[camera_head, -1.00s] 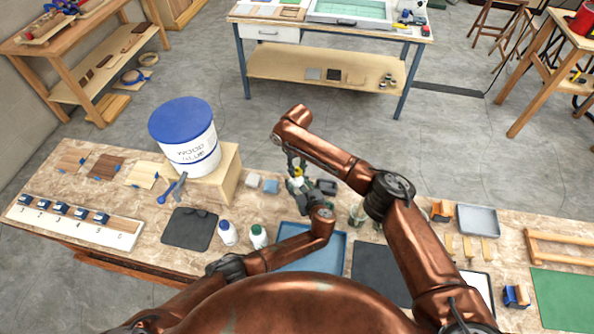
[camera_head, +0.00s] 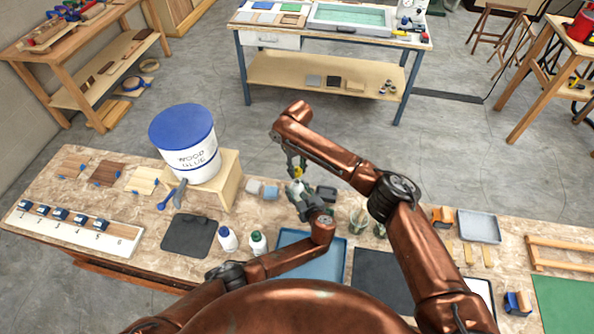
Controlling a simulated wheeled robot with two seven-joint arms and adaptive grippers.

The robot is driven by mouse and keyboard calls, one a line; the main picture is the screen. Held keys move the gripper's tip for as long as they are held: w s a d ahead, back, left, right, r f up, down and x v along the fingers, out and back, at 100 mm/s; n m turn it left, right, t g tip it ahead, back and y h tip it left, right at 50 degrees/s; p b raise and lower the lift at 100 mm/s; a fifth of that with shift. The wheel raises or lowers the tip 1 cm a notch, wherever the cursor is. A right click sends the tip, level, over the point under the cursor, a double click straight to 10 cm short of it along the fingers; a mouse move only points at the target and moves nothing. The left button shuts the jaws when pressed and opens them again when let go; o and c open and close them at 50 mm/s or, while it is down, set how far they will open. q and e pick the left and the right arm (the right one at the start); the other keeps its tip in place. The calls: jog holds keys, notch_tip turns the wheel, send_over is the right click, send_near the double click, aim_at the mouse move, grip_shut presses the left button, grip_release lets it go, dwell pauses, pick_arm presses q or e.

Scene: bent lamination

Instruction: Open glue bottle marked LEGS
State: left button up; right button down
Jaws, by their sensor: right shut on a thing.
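A small pale bottle (camera_head: 294,189) with a yellow top (camera_head: 299,173) stands out between my two grippers, above the bench near its back edge. Its label cannot be read. My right gripper (camera_head: 298,170) reaches down from above and is shut on the yellow top. My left gripper (camera_head: 302,195) is at the bottle's lower body; its fingers are partly hidden and I cannot tell whether they grip. Two more small bottles, one with a white cap (camera_head: 228,240) and one with a green cap (camera_head: 258,244), stand upright on the bench to the left.
A large wood glue bucket (camera_head: 190,160) with a blue lid sits on a wooden block (camera_head: 232,172) at the back left. A blue tray (camera_head: 335,262) lies below my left wrist. Small blocks (camera_head: 262,190) and glass jars (camera_head: 357,222) flank the grippers. A dark mat (camera_head: 189,235) lies left.

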pick_arm(q)
jog(key=o, duration=0.5)
